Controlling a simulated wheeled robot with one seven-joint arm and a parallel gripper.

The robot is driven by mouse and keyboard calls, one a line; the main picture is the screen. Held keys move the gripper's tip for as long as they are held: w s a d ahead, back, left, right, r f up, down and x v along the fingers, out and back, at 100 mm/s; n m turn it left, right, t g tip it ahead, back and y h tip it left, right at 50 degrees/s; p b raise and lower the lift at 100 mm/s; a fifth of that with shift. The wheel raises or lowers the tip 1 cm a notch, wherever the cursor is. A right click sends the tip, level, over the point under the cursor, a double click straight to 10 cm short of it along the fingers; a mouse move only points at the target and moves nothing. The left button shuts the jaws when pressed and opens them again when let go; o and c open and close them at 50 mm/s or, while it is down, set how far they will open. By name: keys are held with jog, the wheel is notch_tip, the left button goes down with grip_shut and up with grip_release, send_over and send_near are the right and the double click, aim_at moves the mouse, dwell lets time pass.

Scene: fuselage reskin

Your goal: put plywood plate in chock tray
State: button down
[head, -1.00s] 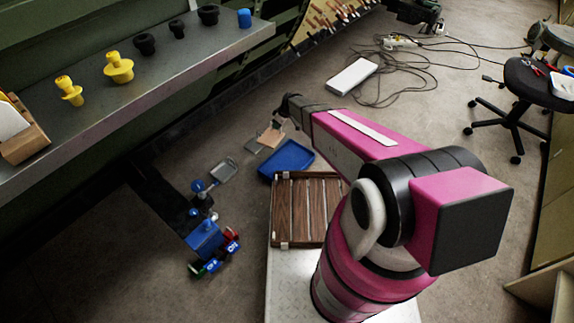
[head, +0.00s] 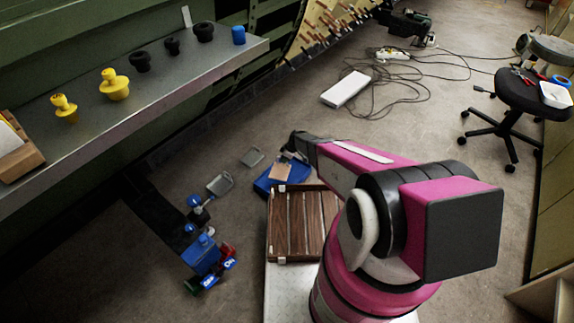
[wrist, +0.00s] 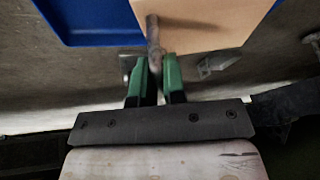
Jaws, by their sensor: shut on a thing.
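The plywood plate (head: 280,172) is a thin, light tan board hanging at the end of my arm. My gripper (wrist: 156,78) is shut on it by a thin grey-brown stem, and the tan board (wrist: 210,22) lies beyond the green-lined fingers in the wrist view. The blue tray (head: 263,187), likely the chock tray, is on the floor; the plate overlaps it in the head view. In the wrist view the tray (wrist: 90,42) is at the upper left, partly behind the plate. I cannot tell the height between plate and tray.
A brown slatted wooden crate (head: 288,225) is just in front of the tray. A small grey plate (head: 252,157) and a grey scoop-like piece (head: 220,184) lie to the left. Blue parts and cans (head: 206,262) stand nearer. A shelf (head: 150,97) runs along the left.

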jog(key=shift+w+d+f, duration=0.25)
jog(key=shift+d+f, duration=0.2)
jog(key=shift+d, duration=0.25)
jog(key=shift+f, duration=2)
jog(key=shift+f, duration=0.15)
jog(key=c, duration=1.2)
grip_release()
